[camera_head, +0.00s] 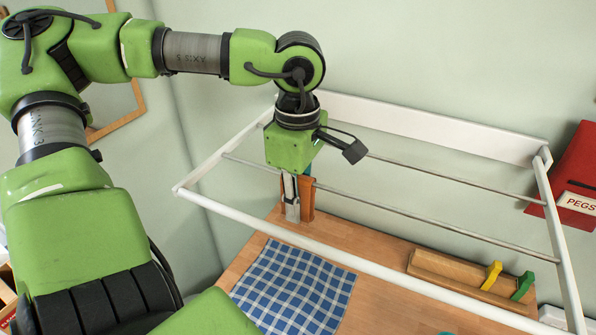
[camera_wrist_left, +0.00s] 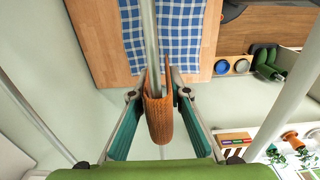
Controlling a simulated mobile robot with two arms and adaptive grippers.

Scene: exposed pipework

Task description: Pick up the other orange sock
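An orange sock (camera_wrist_left: 160,115) hangs over a thin metal rod of the white drying rack, in the middle of the left wrist view. In the head view part of it shows as an orange-brown strip (camera_head: 308,198) beside my left gripper (camera_head: 291,205). My left gripper points down at the rack. In the left wrist view its two teal fingers (camera_wrist_left: 158,92) stand apart, one on each side of the sock, with their tips close to it. I cannot tell whether they touch it. My right gripper is not in view. No second orange sock can be made out.
The white rack frame (camera_head: 400,268) with its rods surrounds the gripper. A red PEGS holder (camera_head: 580,170) hangs at right.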

